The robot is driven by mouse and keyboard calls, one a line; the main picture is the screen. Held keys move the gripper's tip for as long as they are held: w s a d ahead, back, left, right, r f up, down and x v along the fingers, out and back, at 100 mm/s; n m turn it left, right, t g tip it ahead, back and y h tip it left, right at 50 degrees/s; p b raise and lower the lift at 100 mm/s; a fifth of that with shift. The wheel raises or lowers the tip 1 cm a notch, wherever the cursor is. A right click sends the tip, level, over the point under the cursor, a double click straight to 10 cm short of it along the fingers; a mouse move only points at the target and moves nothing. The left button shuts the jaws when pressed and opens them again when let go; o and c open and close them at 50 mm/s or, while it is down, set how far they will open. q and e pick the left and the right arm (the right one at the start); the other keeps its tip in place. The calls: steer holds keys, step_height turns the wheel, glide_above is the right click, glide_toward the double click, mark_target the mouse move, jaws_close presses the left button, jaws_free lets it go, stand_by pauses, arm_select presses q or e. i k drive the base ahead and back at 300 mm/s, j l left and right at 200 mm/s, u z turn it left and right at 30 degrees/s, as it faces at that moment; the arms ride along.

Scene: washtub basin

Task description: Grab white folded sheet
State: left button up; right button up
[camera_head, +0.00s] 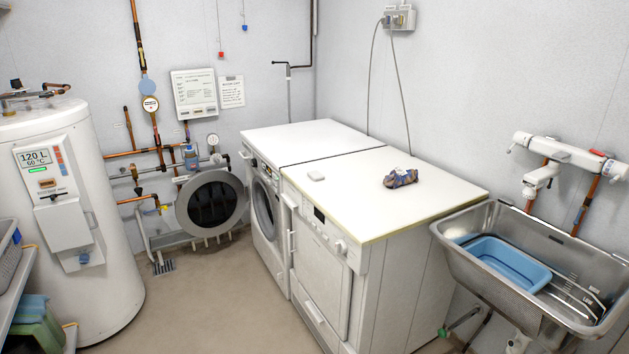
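A small white flat item (316,176) lies on the white top of the front machine, near its left edge. It is too small to tell whether it is the white folded sheet. No other white folded cloth can be made out. Neither of my grippers is in view.
A small multicoloured bundle (400,178) lies on the same top (376,211), which is otherwise clear. A metal sink (452,233) with a blue basin (503,262) stands at right. A white water heater (112,275) stands at left. The floor (215,305) between is free.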

mark_target(316, 175)
steer(key=i+j+u, duration=0.1)
steer(key=i+u, duration=0.2)
steer(key=i, duration=0.65)
